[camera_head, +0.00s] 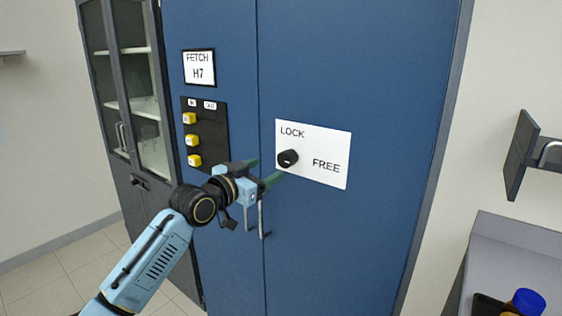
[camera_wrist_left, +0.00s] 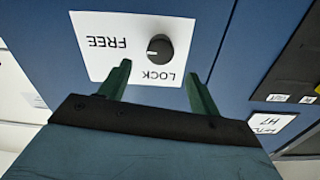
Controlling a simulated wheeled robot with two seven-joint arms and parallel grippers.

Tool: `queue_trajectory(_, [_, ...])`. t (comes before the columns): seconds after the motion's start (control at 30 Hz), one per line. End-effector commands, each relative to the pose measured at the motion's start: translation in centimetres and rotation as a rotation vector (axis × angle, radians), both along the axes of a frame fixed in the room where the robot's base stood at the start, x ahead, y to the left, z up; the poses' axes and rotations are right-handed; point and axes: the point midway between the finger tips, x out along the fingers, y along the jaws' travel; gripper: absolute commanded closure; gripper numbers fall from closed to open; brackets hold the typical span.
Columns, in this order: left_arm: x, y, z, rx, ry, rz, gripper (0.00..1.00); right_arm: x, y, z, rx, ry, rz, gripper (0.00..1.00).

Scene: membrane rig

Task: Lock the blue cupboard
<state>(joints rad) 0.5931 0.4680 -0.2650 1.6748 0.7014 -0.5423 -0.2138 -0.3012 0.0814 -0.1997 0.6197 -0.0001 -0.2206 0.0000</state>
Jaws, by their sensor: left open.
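The blue cupboard (camera_head: 345,60) stands shut in front of me. Its right door carries a white plate (camera_head: 320,178) marked LOCK and FREE, with a round black knob (camera_head: 288,158) at its left. In the left wrist view the plate appears upside down, and the white mark on the knob (camera_wrist_left: 160,48) lies on the side toward FREE. My left gripper (camera_head: 262,172) is open and empty, just left of and below the knob in the head view. In the left wrist view its green fingertips (camera_wrist_left: 158,75) straddle the knob's line, short of it. My right gripper is out of view.
A black panel (camera_head: 205,152) with yellow buttons and a FETCH H7 sign (camera_head: 199,68) are on the left door. Two vertical handles (camera_head: 262,220) hang below the gripper. A grey glass-fronted cabinet (camera_head: 140,125) stands left; a grey counter (camera_head: 510,255) is at right.

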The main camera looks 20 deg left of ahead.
Motion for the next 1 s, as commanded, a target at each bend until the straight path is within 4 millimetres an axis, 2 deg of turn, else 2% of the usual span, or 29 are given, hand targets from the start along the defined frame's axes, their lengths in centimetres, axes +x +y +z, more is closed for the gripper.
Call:
queue_trajectory(0.2, [3.5, -1.3, 0.0, -0.002, 0.001, 0.001, 0.37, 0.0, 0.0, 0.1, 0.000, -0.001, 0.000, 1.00])
queue_trajectory(0.43, [6.0, -2.3, 0.0, -0.002, 0.001, 0.001, 0.37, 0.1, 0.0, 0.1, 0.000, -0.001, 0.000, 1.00])
queue_trajectory(0.6, [6.9, -2.6, 0.0, 0.000, 0.001, 0.000, 0.37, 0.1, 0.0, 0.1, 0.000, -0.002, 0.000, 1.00])
queue_trajectory(0.93, [7.0, -2.7, -0.1, 0.001, 0.000, 0.001, 0.37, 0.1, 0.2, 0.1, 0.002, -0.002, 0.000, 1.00])
queue_trajectory(1.0, [7.0, -2.7, -0.1, 0.000, 0.001, 0.001, 0.46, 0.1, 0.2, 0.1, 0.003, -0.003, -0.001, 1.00])
